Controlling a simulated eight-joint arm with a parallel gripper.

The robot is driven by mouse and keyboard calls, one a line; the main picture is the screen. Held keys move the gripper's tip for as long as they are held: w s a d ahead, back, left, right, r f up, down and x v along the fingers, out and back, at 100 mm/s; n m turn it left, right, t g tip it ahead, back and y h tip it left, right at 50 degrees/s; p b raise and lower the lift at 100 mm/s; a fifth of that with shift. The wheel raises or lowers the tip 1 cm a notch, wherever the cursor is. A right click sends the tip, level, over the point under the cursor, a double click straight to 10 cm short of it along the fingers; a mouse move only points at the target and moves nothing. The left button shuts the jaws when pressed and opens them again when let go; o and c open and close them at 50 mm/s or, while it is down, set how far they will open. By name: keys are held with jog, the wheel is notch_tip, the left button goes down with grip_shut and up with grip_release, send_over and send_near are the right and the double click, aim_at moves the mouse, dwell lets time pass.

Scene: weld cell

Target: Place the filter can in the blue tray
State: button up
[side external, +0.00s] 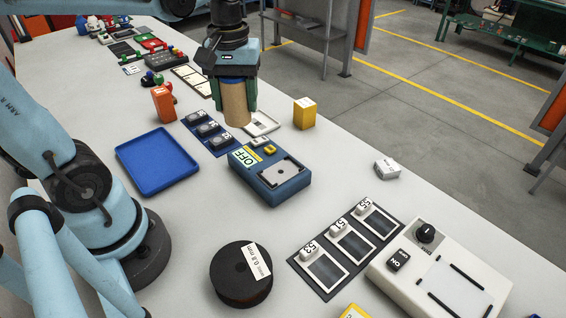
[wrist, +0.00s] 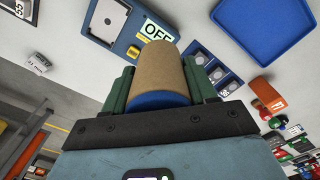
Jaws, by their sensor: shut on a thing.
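The filter can (side external: 236,104) is a tan cylinder with a blue end. My gripper (side external: 237,92) is shut on it, with green fingers on both sides, and holds it upright above the table. In the wrist view the can (wrist: 160,72) sits between the green fingers of my gripper (wrist: 158,88). The blue tray (side external: 157,160) lies flat and empty on the table, left of and nearer than the can in the side view. It also shows in the wrist view (wrist: 262,28) at the upper right.
A blue box marked OFF (side external: 270,172) stands right of the tray. A blue strip with small numbered blocks (side external: 208,133) lies between tray and can. An orange block (side external: 163,104), yellow block (side external: 304,113) and dark spool (side external: 241,274) stand around. Bare table surrounds the tray's front.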

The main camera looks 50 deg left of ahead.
jog(key=s+a+f+n, duration=0.1)
jog(key=s+a+n, duration=0.45)
jog(key=s, duration=0.35)
jog(key=n, duration=0.2)
send_over(155, 160)
jog(key=shift+m, duration=0.25)
notch_tip(155, 160, down, 8)
jog(key=shift+r, duration=0.15)
jog(key=shift+f, duration=2)
jog(key=shift+f, duration=0.1)
jog(key=o, duration=1.1)
jog(key=shift+c, duration=0.2)
